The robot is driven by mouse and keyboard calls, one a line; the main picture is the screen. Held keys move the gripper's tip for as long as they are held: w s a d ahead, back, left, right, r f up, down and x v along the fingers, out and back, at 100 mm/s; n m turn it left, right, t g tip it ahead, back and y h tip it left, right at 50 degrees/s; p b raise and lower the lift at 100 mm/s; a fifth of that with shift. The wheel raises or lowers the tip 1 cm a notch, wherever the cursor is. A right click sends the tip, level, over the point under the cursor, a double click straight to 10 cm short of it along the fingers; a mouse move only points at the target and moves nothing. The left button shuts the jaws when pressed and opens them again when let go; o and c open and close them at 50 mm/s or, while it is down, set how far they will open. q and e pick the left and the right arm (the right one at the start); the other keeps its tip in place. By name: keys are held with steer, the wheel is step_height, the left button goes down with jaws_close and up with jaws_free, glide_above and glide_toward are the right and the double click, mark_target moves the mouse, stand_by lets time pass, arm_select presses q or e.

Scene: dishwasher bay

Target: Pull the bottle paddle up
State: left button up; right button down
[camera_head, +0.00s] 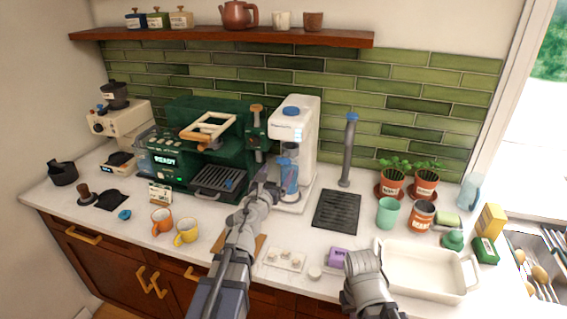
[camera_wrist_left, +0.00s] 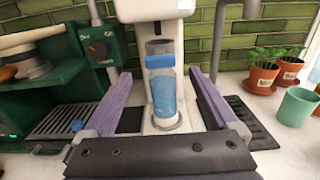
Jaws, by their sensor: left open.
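A white bottle machine (camera_head: 295,125) with a blue button on top stands against the green tiles. A blue-tinted bottle (camera_head: 290,178) stands in its front bay. In the left wrist view the bottle (camera_wrist_left: 163,97) is nearly upright, its top under the machine's head. I cannot pick out the paddle as a separate part. My left gripper (camera_head: 268,178) is in front of the machine, just left of the bottle in the head view. In the wrist view its purple fingers are open wide on either side of the bottle, with gaps on both sides. My right gripper is not visible; only part of the arm shows.
A green coffee machine (camera_head: 208,140) stands close on the left. A grey column with a blue top (camera_head: 349,150) and a dark drain grate (camera_head: 337,211) are on the right. Potted plants (camera_head: 391,180), cups and a white dish (camera_head: 425,285) fill the right counter.

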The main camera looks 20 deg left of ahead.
mark_target(283, 162)
arm_select(q)
steer(key=w, duration=0.7)
steer(key=shift+w+d, duration=0.15)
steer(key=shift+w, duration=0.05)
jaws_close()
stand_by(0.5)
